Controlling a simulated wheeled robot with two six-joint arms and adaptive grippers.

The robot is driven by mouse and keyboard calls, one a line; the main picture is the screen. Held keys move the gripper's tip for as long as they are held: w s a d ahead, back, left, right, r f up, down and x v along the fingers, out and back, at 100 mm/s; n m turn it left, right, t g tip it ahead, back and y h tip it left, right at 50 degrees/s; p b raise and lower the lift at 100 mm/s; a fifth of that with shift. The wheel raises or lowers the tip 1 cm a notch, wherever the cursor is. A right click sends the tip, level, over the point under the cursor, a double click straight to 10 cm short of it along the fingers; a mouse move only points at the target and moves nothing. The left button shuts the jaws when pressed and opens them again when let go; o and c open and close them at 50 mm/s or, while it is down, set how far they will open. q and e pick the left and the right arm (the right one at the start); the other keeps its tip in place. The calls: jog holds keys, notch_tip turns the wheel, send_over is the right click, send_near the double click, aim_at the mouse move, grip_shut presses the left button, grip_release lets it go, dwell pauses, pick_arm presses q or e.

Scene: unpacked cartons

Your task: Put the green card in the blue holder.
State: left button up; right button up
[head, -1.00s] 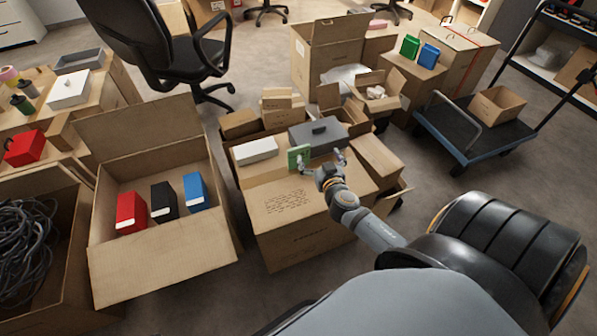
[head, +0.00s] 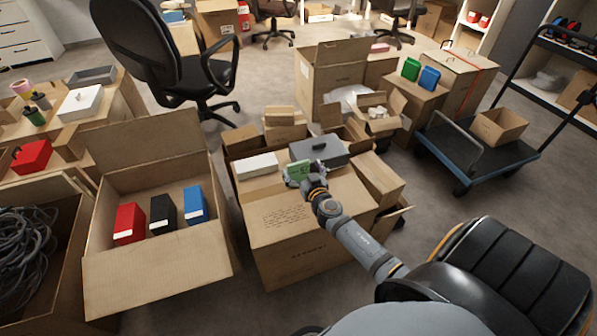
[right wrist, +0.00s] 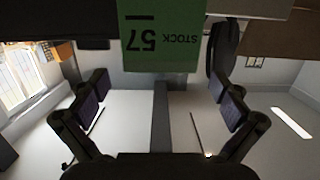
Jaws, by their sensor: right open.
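The green card (head: 299,169) stands on the big carton near its middle, in front of a dark grey box. In the right wrist view the card (right wrist: 160,38) shows upside-down "STOCK 57" print. My right gripper (head: 304,177) is close in front of the card and partly covers it. In the right wrist view its two fingers (right wrist: 160,92) are spread wide, with nothing between them; the card is beyond. A blue holder (head: 195,205) stands in the open carton at left, right of a black and a red one. My left gripper is out of view.
Another blue block (head: 429,78) stands beside a green one (head: 411,69) on a carton at back right. The open carton's walls (head: 160,275) surround the holders.

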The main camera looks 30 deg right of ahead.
jog(key=x, duration=0.3)
jog(key=shift+s, duration=0.1)
jog(key=c, duration=1.1)
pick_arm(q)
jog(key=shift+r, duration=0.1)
pick_arm(e)
jog(key=shift+c, duration=0.2)
jog(key=shift+r, duration=0.1)
jog(key=shift+r, duration=0.15)
notch_tip(320, 180, up, 3)
jog(key=p, duration=0.3)
jog(key=shift+a+r, duration=0.1)
jog(key=shift+r, duration=0.05)
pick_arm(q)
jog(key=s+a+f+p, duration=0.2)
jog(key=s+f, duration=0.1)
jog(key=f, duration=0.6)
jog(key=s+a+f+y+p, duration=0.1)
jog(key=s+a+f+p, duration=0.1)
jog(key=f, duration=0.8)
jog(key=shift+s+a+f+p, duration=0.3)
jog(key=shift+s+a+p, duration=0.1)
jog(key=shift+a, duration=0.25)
pick_arm(e)
jog(key=s+a+r, duration=0.9)
jog(key=a, duration=0.1)
jog(key=shift+a+r, duration=0.2)
jog(key=shift+a, duration=0.05)
